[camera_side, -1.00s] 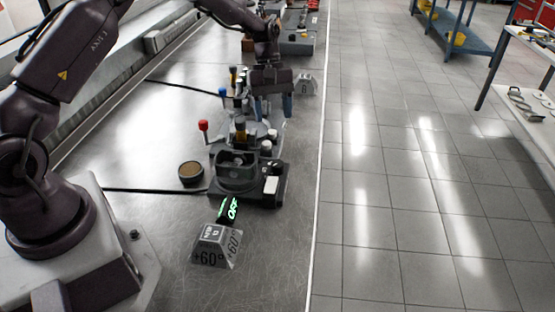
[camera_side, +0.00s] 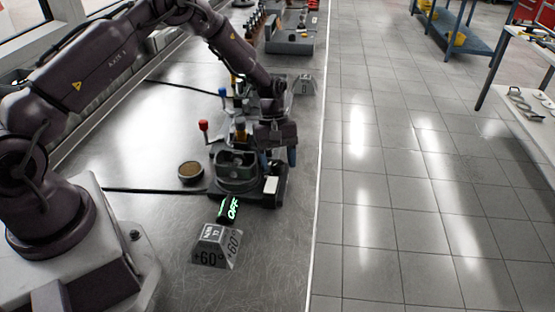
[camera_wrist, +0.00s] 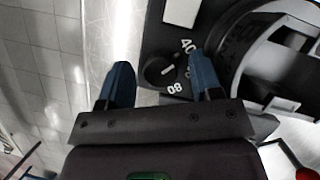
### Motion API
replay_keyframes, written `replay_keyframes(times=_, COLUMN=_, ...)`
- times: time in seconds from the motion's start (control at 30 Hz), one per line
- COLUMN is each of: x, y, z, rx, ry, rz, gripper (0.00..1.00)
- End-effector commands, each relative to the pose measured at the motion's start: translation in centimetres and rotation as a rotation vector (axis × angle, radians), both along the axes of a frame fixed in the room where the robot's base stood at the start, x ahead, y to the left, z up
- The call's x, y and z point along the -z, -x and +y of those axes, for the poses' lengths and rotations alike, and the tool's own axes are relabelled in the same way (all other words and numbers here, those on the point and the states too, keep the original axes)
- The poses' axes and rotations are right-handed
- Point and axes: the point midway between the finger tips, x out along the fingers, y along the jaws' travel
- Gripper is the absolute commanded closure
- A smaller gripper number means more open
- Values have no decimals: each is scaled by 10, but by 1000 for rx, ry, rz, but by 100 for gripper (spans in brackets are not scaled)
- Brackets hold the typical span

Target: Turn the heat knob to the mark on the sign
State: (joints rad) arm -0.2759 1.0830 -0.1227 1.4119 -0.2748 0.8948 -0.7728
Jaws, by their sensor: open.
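The heat knob (camera_wrist: 163,71) is a small dark round dial with a pale pointer line. In the wrist view it sits on a dark base with the white marks 40 and 80 beside it. My gripper (camera_side: 278,160) is open, and in the wrist view its two blue fingers (camera_wrist: 161,82) appear on either side of the knob, with no contact visible. I cannot make out the knob in the side view.
A round metal holder (camera_side: 237,170) stands on the base, close to my gripper. A brown-filled dish (camera_side: 191,172), a red-topped lever (camera_side: 203,127) and a blue-topped one (camera_side: 223,92) are nearby. Another sign block (camera_side: 305,86) stands behind. The left bench surface is mostly clear.

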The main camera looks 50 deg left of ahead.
Motion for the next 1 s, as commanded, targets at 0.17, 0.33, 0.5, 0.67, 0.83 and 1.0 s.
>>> replay_keyframes(times=0.17, x=0, y=0, z=0, rx=0, ry=0, rz=0, gripper=68)
replay_keyframes(times=0.33, x=0, y=0, z=0, rx=0, ry=0, rz=0, gripper=90)
replay_keyframes(times=0.5, x=0, y=0, z=0, rx=13, ry=0, rz=0, gripper=90)
replay_keyframes(times=0.67, x=0, y=-1, z=0, rx=65, ry=0, rz=0, gripper=90)
replay_keyframes(times=0.83, x=0, y=-1, z=0, rx=173, ry=-1, rz=0, gripper=90)
replay_keyframes(times=1.0, x=0, y=-2, z=0, rx=320, ry=-1, rz=0, gripper=90)
